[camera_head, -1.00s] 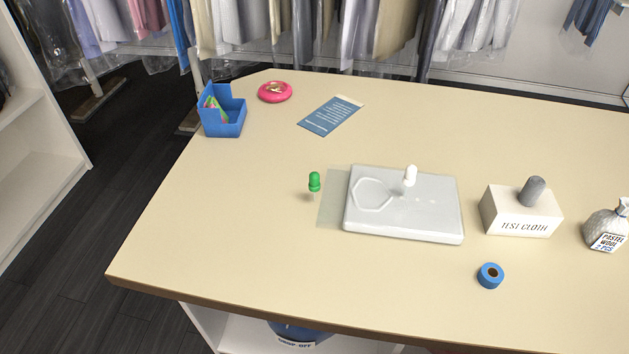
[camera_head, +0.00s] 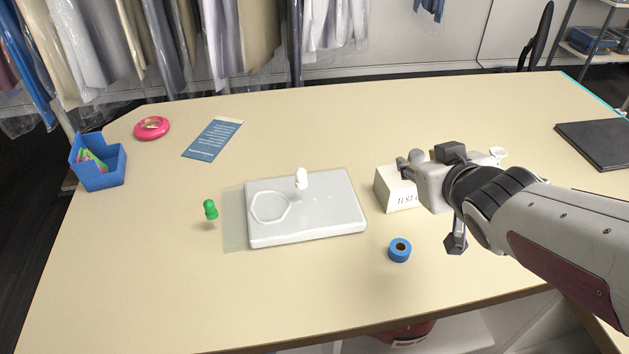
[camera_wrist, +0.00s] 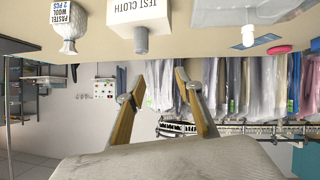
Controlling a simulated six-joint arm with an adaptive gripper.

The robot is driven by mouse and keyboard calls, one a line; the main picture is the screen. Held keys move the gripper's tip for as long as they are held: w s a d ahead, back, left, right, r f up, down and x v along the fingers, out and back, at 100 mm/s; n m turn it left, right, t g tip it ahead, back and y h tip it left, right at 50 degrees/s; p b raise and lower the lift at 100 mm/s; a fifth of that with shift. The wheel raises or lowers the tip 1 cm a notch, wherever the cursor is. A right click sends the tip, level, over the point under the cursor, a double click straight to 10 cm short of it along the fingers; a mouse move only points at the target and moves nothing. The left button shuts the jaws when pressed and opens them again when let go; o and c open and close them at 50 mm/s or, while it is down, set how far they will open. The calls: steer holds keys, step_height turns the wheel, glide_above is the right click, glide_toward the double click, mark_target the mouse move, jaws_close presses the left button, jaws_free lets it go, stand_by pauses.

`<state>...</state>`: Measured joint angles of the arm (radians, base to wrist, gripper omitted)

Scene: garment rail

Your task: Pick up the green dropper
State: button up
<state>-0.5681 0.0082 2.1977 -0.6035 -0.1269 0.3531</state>
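The green dropper (camera_head: 210,208) stands on the table in the head view, just left of the pale grey tray (camera_head: 345,230) and apart from it. Its green bulb is on top; its lower part is hard to make out. A similar white dropper (camera_head: 301,178) stands at the tray and shows upside down in the wrist view (camera_wrist: 248,36). My gripper (camera_head: 436,180) is above the right part of the table, far right of the green dropper. In the wrist view my gripper's fingers (camera_wrist: 160,78) are spread with nothing between them. The green dropper is not visible there.
The white test cloth box (camera_head: 392,192) is partly hidden by my gripper. A blue tape roll (camera_head: 399,250) lies in front of it. A blue box (camera_head: 103,171), pink dish (camera_head: 152,127) and blue leaflet (camera_head: 212,139) are at back left.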

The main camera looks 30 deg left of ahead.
steer(key=s+a+f+n+g+y, duration=0.1)
steer(key=a, duration=0.4)
steer(key=s+a+f+n+g+y, duration=0.1)
steer(key=s+a+f+n+y, duration=0.1)
steer(key=a, duration=0.3)
steer(key=n+g+y, duration=0.3)
steer(key=n+g, duration=0.3)
steer(key=g, duration=0.2)
glide_toward(213, 207)
steer(key=x, duration=0.3)
steer(key=shift+a, duration=0.2)
steer(key=shift+x, duration=1.3)
steer(key=shift+x, duration=2.6)
